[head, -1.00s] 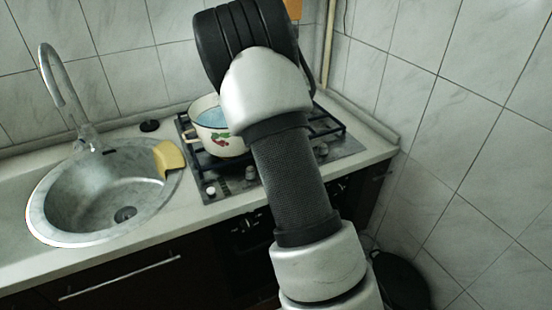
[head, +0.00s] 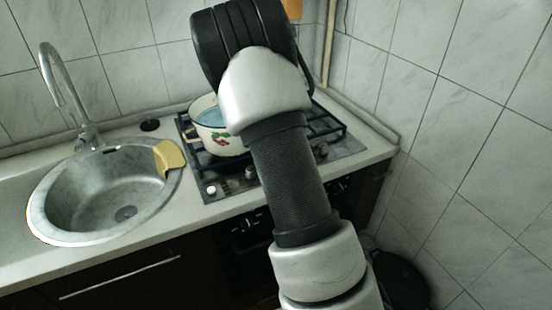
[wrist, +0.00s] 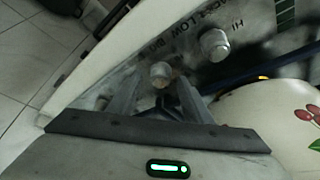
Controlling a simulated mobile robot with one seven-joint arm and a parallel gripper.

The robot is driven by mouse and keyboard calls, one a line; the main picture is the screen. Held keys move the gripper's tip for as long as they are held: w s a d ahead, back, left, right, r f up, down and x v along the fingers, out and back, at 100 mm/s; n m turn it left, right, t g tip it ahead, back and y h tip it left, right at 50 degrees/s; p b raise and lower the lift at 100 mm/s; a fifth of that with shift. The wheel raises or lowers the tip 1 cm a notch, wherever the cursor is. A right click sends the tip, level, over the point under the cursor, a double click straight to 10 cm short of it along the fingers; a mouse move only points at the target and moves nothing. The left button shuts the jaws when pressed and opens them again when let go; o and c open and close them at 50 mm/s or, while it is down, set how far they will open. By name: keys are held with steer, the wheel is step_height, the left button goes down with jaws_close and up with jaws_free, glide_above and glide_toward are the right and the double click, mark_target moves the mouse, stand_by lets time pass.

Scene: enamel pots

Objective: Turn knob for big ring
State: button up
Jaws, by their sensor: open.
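The stove (head: 215,171) has a steel panel with several round metal knobs along its front edge. In the wrist view one knob (wrist: 160,72) is between the tips of my open gripper (wrist: 158,88), with a finger on each side. I cannot tell whether the fingers touch it. A second knob (wrist: 214,43) stands beyond it, up and to the right, near printed lettering. In the head view two knobs show at the front left, one pale (head: 210,190) and one grey (head: 250,172). My arm hides my gripper there.
A white enamel pot (head: 222,143) with painted fruit and a blue inside stands on the stove's left grate. It is close to my gripper's right in the wrist view (wrist: 270,120). A sink (head: 60,190) with a yellow cloth-like item (head: 169,157) is on the left. Tiled wall bounds the right.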

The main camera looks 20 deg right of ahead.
steer(key=p+v, duration=0.1)
steer(key=v, duration=1.6)
steer(key=shift+p, duration=0.3)
steer(key=shift+a, duration=0.15)
steer(key=s+a+r+n+y+p, duration=0.1)
steer(key=s+a+r+n+p, duration=0.1)
steer(key=s+r, duration=0.4)
steer(key=s+a+r+n+t+y+p, duration=0.1)
steer(key=s+a+r+n+p, duration=0.2)
steer(key=s, duration=0.9)
steer(key=s+a+r+n+t+y+p, duration=0.1)
steer(key=s+a+r+n+p, duration=0.2)
steer(key=s+a+r, duration=0.3)
step_height(320, 180, up, 3)
steer(key=s, duration=0.3)
steer(key=shift+a+n, duration=0.35)
steer(key=shift+n, duration=0.05)
